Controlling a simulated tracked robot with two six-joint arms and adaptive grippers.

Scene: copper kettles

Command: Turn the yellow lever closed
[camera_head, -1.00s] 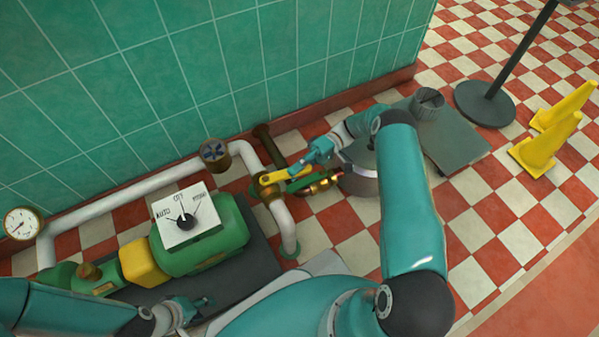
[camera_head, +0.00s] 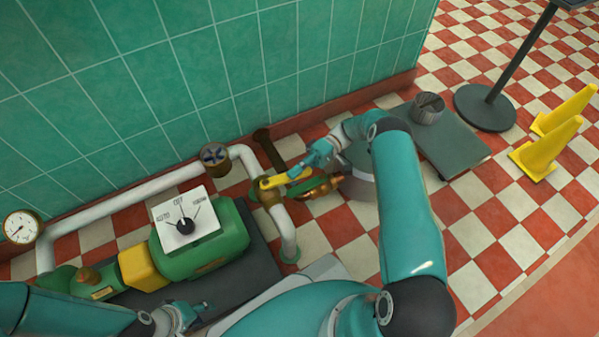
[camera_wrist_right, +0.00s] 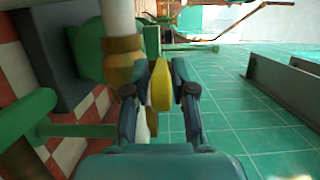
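The yellow lever (camera_head: 272,182) sits on a brass valve on the white pipe and points right, close to level in the head view. My right gripper (camera_head: 298,172) is at the lever's free end. In the right wrist view the lever (camera_wrist_right: 161,86) stands between the two fingers of my right gripper (camera_wrist_right: 160,88), with almost no gap on either side, so it looks shut on the lever. My left gripper (camera_head: 198,312) is low in the head view, in front of the green pump and away from the lever. Its fingers are too small to judge.
The green pump (camera_head: 220,250) carries a white dial panel (camera_head: 184,219). The tiled wall (camera_head: 200,80) is close behind. Yellow cones (camera_head: 548,148) and a dark post base (camera_head: 484,107) stand far right.

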